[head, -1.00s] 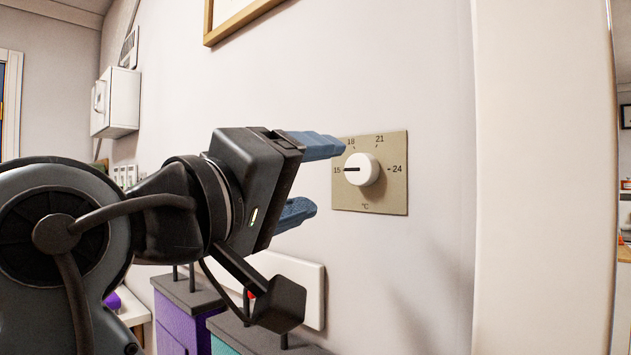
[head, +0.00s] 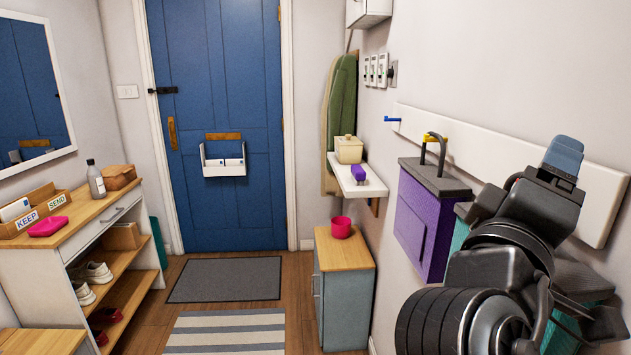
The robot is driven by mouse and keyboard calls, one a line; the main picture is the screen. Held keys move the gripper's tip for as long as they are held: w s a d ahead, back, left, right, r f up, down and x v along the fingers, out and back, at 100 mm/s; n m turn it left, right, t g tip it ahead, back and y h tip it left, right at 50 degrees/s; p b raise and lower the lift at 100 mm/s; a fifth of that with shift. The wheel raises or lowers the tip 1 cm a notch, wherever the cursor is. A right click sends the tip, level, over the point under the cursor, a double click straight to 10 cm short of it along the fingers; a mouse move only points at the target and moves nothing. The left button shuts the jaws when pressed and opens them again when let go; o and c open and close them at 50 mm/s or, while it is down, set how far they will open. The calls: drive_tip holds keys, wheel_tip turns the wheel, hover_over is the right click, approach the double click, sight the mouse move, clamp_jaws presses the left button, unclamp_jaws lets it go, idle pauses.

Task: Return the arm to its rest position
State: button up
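My gripper (head: 563,155) is at the right of the head view, in front of the white wall rail. Its blue fingers point up and away from me. They overlap from this angle, so the gap between them is hidden. No held thing shows at the fingertips. My dark arm fills the lower right corner and covers part of the wall and the boxes there.
A purple box (head: 423,225) hangs below the white rail (head: 480,145), left of my arm. A small cabinet (head: 343,290) with a pink cup (head: 341,227) stands by the right wall. A shoe bench (head: 95,240) is left.

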drive_tip(key=s+a+f+n+t+y, duration=0.1)
drive_tip(key=s+f+n+y, duration=0.15)
drive_tip(key=f+y, duration=0.4)
drive_tip(key=s+a+f+n+t+y, duration=0.1)
drive_tip(key=s+a+f+y, duration=0.2)
drive_tip(key=f, duration=0.7)
drive_tip(key=s+f+n+t+y, duration=0.2)
drive_tip(key=s+f+y, duration=0.25)
drive_tip(key=f, duration=0.45)
drive_tip(key=s+f+m+g+y, duration=0.1)
drive_tip(key=s+m, duration=0.4)
drive_tip(key=s, duration=0.7)
drive_tip(key=s+a+f+m+g+y, duration=0.1)
drive_tip(key=s+m, duration=0.3)
drive_tip(key=s, duration=0.7)
drive_tip(key=shift+s+a+f+m+y, duration=0.3)
drive_tip(key=shift+s+f+m+y, duration=0.1)
drive_tip(key=shift+y, duration=0.1)
